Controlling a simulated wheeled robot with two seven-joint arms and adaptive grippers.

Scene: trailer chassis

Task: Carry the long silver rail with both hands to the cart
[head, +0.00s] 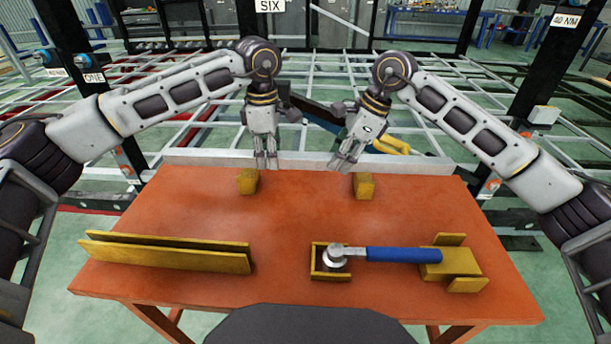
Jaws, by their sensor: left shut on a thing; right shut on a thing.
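The long silver rail (215,159) runs left to right along the far edge of the orange table. Its ends reach close to the table's far corners. My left gripper (266,164) is shut on the rail, left of its middle. My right gripper (342,166) is shut on it, right of its middle, with its fingers slanting down to the left. The fingers hide short parts of the rail. I cannot tell whether the rail touches the table or hangs just above it. I cannot make out which thing is the cart.
The orange table (285,222) holds two small yellow blocks (247,181) (363,186), a long yellow holder (165,254) at front left, and a blue-handled wrench (400,255) in yellow cradles. A silver chassis frame (200,125) fills the floor behind, with dark posts (555,65) either side.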

